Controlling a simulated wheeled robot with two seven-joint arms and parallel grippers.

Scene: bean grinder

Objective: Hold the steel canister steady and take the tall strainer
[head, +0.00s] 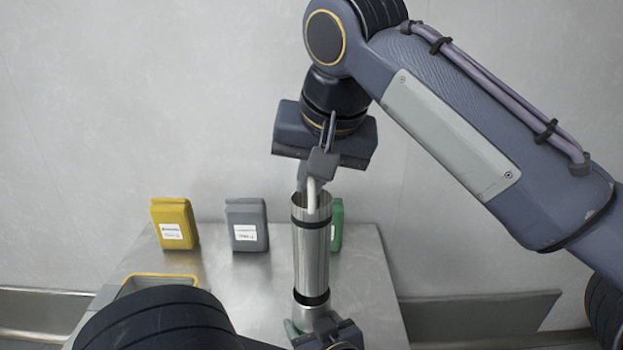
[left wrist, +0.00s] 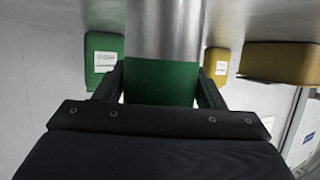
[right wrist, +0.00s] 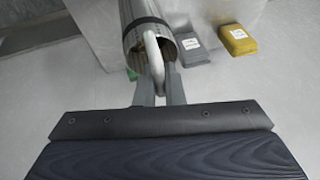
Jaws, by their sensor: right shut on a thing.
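The steel canister (head: 310,255) stands upright on the metal table, with dark bands near top and bottom. My left gripper (head: 322,330) is low at its base. In the left wrist view its fingers lie on either side of a green part (left wrist: 162,82) below the steel wall; I cannot tell whether they press on it. A pale curved handle (head: 312,195), seemingly of the tall strainer, rises from the canister's mouth; the rest is hidden inside. My right gripper (head: 308,182) is above the mouth, shut on this handle, which also shows in the right wrist view (right wrist: 155,55).
A yellow packet (head: 174,224), a grey packet (head: 247,225) and a partly hidden green packet (head: 336,225) stand behind along the wall. A yellow-rimmed bin (head: 160,276) is at the left, partly covered by my left arm. The table is bare right of the canister.

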